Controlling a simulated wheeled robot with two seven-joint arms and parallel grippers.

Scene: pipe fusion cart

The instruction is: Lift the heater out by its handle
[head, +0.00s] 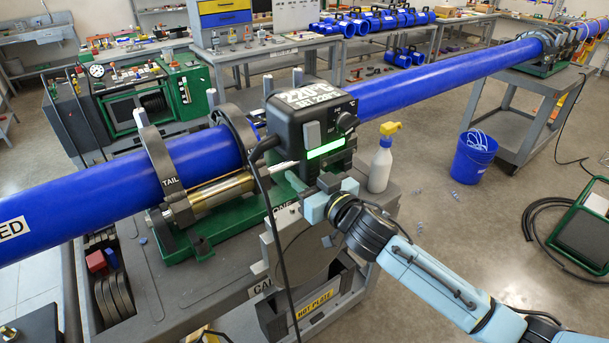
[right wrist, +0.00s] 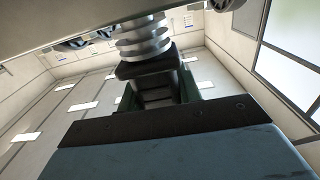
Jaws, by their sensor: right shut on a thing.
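The heater (head: 312,125) is a black box with a lit green display and a white label reading 220°C. It stands in front of the blue pipe line, and a black cable hangs from it. A round grey plate (head: 305,250) shows below it, above a holder (head: 315,305) labelled HOT PLATE. My right gripper (head: 326,192) is shut just under the box, at the heater's handle, which its fingers largely hide. The right wrist view shows a pale ribbed part (right wrist: 146,40) and dark brackets close up; the grasp itself is unclear there. My left gripper is not in view.
The blue pipe (head: 450,78) runs through grey clamps (head: 165,165) on a green frame. A white spray bottle (head: 381,165) stands right of the heater on the cart. A blue bucket (head: 474,156) and coiled black hose lie on the floor at right.

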